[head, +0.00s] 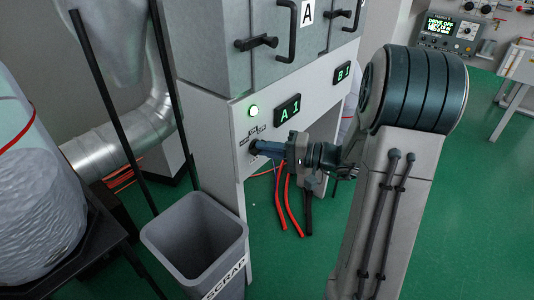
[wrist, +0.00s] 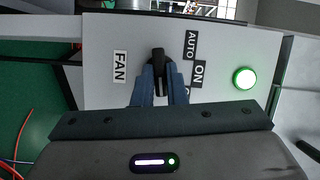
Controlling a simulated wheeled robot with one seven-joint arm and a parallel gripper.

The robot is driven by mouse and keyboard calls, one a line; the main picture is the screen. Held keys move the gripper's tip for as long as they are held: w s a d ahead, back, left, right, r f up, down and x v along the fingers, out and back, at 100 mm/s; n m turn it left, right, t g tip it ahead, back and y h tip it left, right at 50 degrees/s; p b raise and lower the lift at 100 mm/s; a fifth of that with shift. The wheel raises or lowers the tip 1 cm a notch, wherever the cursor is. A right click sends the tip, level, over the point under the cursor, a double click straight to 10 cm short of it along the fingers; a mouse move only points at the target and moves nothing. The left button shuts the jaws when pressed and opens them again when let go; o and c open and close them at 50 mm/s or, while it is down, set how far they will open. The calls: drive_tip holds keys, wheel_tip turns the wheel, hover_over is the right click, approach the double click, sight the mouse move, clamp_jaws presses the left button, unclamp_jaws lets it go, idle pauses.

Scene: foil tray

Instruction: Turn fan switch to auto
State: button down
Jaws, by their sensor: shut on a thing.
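The fan switch is a black knob (wrist: 158,60) on a pale panel (wrist: 108,88), with its narrow tip toward the top in the wrist view. A FAN label (wrist: 119,67) is at its left. An Auto label (wrist: 190,45) and an ON label (wrist: 198,74) are at its right; another label below is mostly hidden by a finger. My gripper (wrist: 158,82) is shut on the knob, with a blue finger on each side.
A green lamp (head: 253,111) is lit above the switch, beside an A1 display (head: 287,109). A grey scrap bin (head: 165,232) stands below. Black cabinet handles (head: 256,42) stick out above. Red cables (head: 292,212) hang under the panel. The green floor at right is open.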

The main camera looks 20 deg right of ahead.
drive_tip(key=m+t, duration=0.1)
drive_tip(key=m, duration=0.2)
drive_tip(key=m+t+y+p, duration=0.1)
drive_tip(key=m, duration=0.3)
drive_tip(key=m+t+y+p, duration=0.1)
drive_tip(key=m, duration=0.3)
drive_tip(key=shift+s+a+f+t, duration=0.1)
drive_tip(key=shift+f+t, duration=0.25)
drive_tip(key=shift+t, duration=0.05)
drive_tip(key=shift+m, duration=0.4)
drive_tip(key=c, duration=1.5)
unclamp_jaws()
drive_tip(key=shift+o, duration=0.2)
drive_tip(key=v, duration=1.4)
drive_tip(key=shift+p, duration=0.3)
drive_tip(key=shift+a, duration=0.1)
